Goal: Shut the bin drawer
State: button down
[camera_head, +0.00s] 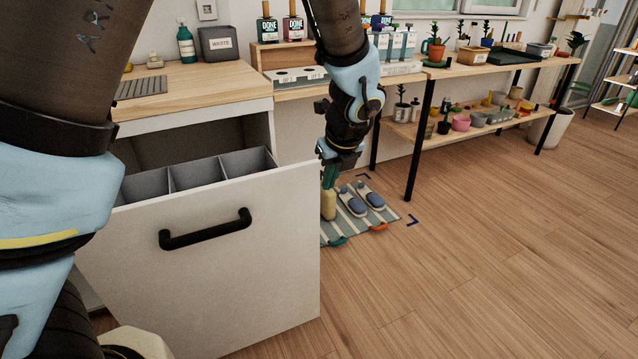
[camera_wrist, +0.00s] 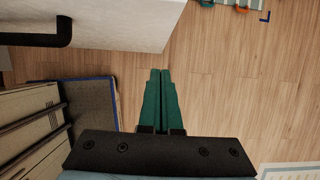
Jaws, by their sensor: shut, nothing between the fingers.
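The bin drawer (camera_head: 200,270) is pulled far out of the wooden-topped cabinet, with a plain white front and a black bar handle (camera_head: 205,229). Grey bins (camera_head: 197,168) stand in it, visible over the front's top edge. My gripper (camera_head: 328,180) is beyond the drawer front's right edge in the head view, partly hidden by it. In the wrist view, my green fingers (camera_wrist: 160,75) are shut together and empty, below the white drawer front (camera_wrist: 130,20). The handle (camera_wrist: 50,30) shows at the upper left there, apart from the fingers. Contact with the drawer cannot be seen.
A striped mat (camera_head: 350,220) with grey-blue slippers (camera_head: 370,196) lies on the floor beyond the drawer. A long wooden shelf table (camera_head: 500,70) with pots stands along the wall. A waste box (camera_head: 217,43) sits on the cabinet top. The floor at right is clear.

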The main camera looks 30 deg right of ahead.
aim_at(315, 191)
jog(key=w+f, duration=0.3)
jog(key=f, duration=0.2)
jog(key=w+f, duration=0.2)
jog(key=shift+w+d+f+p, duration=0.3)
jog(key=shift+w+p, duration=0.05)
jog(key=shift+w+d+f, duration=0.1)
jog(key=shift+w, duration=0.6)
